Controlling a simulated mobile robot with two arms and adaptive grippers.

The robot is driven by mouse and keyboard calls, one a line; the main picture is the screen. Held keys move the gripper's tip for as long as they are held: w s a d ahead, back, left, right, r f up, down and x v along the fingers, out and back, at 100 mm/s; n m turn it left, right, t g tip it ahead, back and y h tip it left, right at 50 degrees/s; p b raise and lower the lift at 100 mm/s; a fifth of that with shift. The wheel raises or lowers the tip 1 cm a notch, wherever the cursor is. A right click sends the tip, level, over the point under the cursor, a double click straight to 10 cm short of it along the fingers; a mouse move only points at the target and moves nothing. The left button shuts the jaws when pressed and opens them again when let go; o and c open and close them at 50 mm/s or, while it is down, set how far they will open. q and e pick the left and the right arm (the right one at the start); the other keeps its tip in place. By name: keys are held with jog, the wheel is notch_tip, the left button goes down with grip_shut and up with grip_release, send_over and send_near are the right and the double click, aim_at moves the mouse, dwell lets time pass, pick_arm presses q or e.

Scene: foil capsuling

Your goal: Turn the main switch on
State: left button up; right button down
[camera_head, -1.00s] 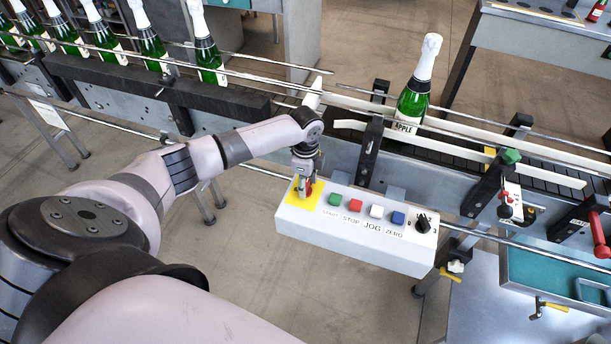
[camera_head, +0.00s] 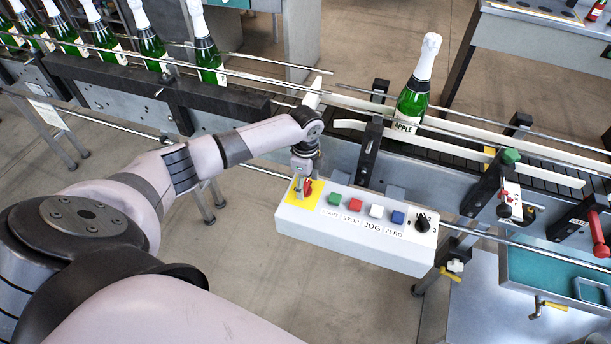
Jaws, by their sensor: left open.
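The control box (camera_head: 355,247) is white and hangs in front of the conveyor. At its left end a red main switch (camera_head: 308,187) sits on a yellow plate (camera_head: 292,196), partly hidden by my left gripper. My left gripper (camera_head: 300,192) is open and points down at the switch from above. I cannot tell whether its fingers touch the switch. My right gripper is not in view.
The box also carries green (camera_head: 335,199), red (camera_head: 356,205), white (camera_head: 376,211) and blue (camera_head: 397,217) buttons and a black rotary knob (camera_head: 422,221). A green bottle (camera_head: 413,97) stands on the conveyor behind. More bottles (camera_head: 151,45) line the back left.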

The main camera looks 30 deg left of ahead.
aim_at(306, 184)
pick_arm(q)
jog(key=shift+r, duration=0.1)
notch_tip(306, 184, up, 12)
dwell(0.6)
jog(key=shift+f, duration=0.2)
